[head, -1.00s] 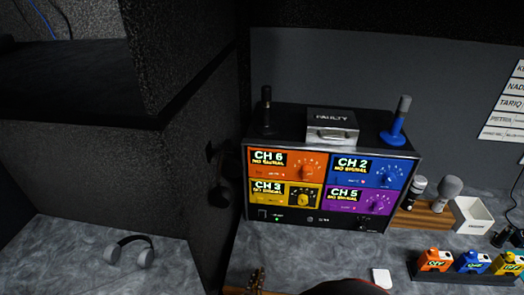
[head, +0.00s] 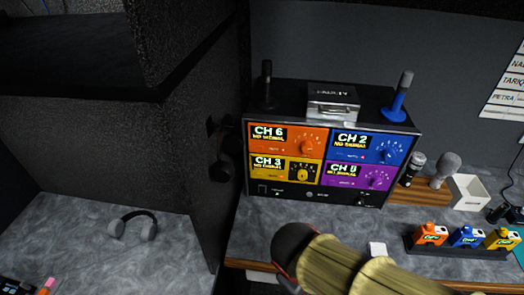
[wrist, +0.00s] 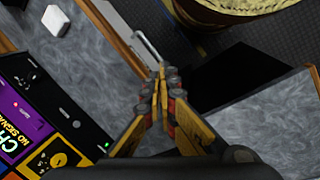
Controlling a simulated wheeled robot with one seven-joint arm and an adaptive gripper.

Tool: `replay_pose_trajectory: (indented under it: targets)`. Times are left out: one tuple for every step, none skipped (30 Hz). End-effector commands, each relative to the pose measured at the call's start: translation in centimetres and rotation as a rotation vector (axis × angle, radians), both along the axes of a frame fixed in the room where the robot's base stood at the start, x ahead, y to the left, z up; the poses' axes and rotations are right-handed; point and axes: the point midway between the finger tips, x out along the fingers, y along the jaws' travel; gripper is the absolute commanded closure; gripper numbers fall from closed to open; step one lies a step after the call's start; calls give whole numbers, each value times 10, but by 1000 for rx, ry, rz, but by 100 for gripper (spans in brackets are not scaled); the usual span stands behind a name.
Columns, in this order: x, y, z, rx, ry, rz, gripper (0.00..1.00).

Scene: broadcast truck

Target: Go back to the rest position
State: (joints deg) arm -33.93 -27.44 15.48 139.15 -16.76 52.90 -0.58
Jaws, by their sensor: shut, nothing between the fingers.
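My gripper (wrist: 162,88) shows in the wrist view with its yellow and dark fingers together and nothing between them. It points out over the wooden desk edge. In the head view only my arm shows, at the bottom centre in front of the desk; the fingers cannot be made out there. The receiver rack (head: 320,195) with orange, blue, yellow and purple panels stands on the desk behind my arm. Its front also fills the lower left of the wrist view (wrist: 45,120), apart from the fingers.
A small white block (head: 377,249) lies on the desk right of my arm. Orange, blue and yellow packs (head: 467,236) stand in a dark holder at right. Microphones (head: 446,168) and a white bin (head: 469,191) are behind. Headphones (head: 133,225) lie on the left desk, beyond a dark partition.

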Motion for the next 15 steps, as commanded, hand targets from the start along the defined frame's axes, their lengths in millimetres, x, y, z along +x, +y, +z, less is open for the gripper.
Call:
replay_pose_trajectory:
  targets:
    - [3, -2, 16, 80, -32, -102, 100]
    - [4, -2, 25, 127, -50, -157, 100]
    - [6, -3, 37, 185, -75, -227, 100]
    - [8, -5, 46, 226, -95, -275, 100]
    - [10, -7, 55, 263, -116, -321, 100]
    - [13, -11, 67, 308, -147, -378, 100]
    - [15, -15, 77, 338, -172, -418, 100]
    - [16, -20, 86, 363, -196, -455, 100]
    - [19, -28, 97, 390, -231, -498, 100]
    - [20, -35, 105, 403, -257, -526, 100]
    - [21, -42, 112, 411, -283, -552, 100]
    - [22, -52, 121, 417, -316, -582, 100]
    - [23, -58, 127, 420, -337, -601, 100]
    - [24, -64, 131, 423, -355, -620, 100]
    - [24, -71, 135, 424, -373, -642, 100]
